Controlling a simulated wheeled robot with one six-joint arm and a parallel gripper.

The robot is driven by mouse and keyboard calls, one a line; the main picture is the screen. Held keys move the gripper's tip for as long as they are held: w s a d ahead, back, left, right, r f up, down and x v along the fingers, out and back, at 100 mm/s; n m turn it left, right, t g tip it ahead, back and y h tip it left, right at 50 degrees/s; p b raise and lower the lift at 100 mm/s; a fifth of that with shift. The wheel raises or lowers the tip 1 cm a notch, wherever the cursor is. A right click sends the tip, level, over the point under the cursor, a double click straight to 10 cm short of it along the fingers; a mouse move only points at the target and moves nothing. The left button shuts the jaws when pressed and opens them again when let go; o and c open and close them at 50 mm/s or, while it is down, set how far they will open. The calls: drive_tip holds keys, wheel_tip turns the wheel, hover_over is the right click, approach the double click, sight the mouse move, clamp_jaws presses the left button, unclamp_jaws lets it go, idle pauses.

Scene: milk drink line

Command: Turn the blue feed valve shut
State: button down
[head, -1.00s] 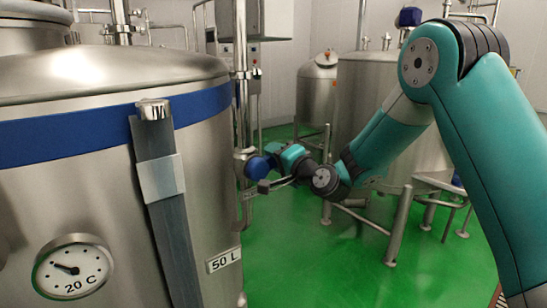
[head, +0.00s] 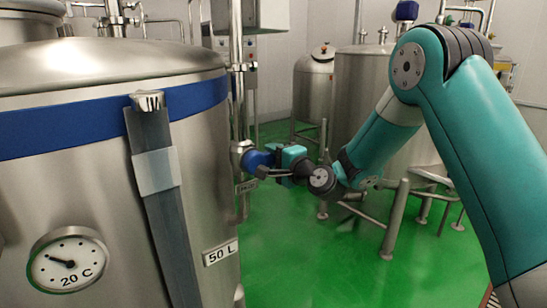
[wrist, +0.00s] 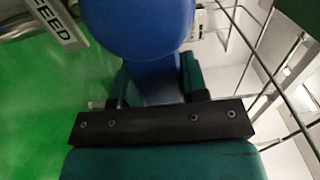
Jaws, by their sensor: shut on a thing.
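The blue feed valve (head: 256,159) sits on a vertical steel pipe just right of the large tank. My gripper (head: 275,158) reaches it from the right and is shut on its blue handle. In the wrist view the blue valve (wrist: 138,28) fills the top middle, and its narrower blue part passes down between my two dark green fingers (wrist: 155,88). A white label reading FEED (wrist: 54,22) is at the upper left of the wrist view. The exact angle of the handle is hard to tell.
The large steel tank (head: 95,190) with a blue band, a dial reading 20 C (head: 68,262) and a 50 L plate (head: 220,252) stands close on the left. Other tanks (head: 362,100) stand behind my arm. Green floor (head: 300,255) is open below my gripper.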

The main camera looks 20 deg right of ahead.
drive_tip(key=c, duration=0.6)
unclamp_jaws()
drive_tip(key=shift+c, duration=0.2)
drive_tip(key=shift+s+d+f, duration=0.1)
drive_tip(key=shift+s+d+f+b, duration=0.1)
drive_tip(key=shift+s+b, duration=0.15)
drive_tip(key=shift+b, duration=0.1)
drive_tip(key=b+v, duration=0.9)
drive_tip(key=v, duration=0.7)
drive_tip(key=shift+s, duration=0.35)
